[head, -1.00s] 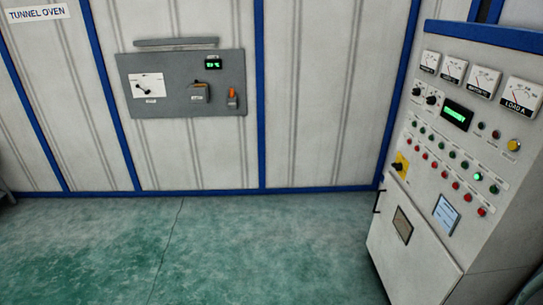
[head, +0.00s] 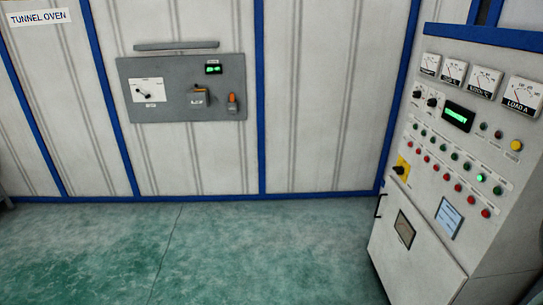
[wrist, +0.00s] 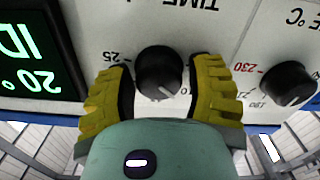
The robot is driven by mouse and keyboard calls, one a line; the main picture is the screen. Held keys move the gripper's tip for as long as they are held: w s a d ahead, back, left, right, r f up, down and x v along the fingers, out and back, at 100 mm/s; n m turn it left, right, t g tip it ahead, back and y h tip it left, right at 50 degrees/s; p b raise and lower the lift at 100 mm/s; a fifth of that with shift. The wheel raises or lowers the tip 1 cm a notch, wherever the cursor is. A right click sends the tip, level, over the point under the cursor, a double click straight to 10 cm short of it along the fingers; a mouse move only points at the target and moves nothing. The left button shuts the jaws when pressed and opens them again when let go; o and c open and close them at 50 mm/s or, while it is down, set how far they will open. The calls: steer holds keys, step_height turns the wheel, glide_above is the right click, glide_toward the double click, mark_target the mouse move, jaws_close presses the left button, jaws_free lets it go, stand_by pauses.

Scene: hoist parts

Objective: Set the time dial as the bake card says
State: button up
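The time dial (wrist: 159,73) is a round black knob in the wrist view, on a light panel under upside-down lettering that reads TIME. A pale mark on it points to the lower right in the picture. The figure 25 stands to its left and a 0 to its lower right. My gripper (wrist: 162,88) has its yellow fingers on either side of the knob, with a narrow gap showing at the right finger. It looks open around the dial. My gripper is not in the head view. I cannot make out a bake card I can read.
A second black knob (wrist: 288,84), marked °C and 230, is close to the right finger. The head view shows a control cabinet (head: 455,180), a grey oven panel (head: 180,108) and clear green floor (head: 190,250).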

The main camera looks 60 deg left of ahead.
steer(key=c, duration=0.8)
steer(key=shift+m, duration=0.3)
steer(key=m+b, duration=0.1)
steer(key=m, duration=0.1)
steer(key=shift+s+d+f+m+b, duration=0.1)
steer(key=shift+f+m+b, duration=0.1)
steer(key=shift+m+b, duration=0.15)
steer(key=m+b, duration=0.2)
steer(key=m, duration=0.2)
steer(key=shift+b, duration=0.3)
steer(key=shift+r+m+b, duration=0.1)
steer(key=shift+m+b, duration=0.5)
steer(key=shift+m, duration=0.55)
steer(key=o, duration=1.2)
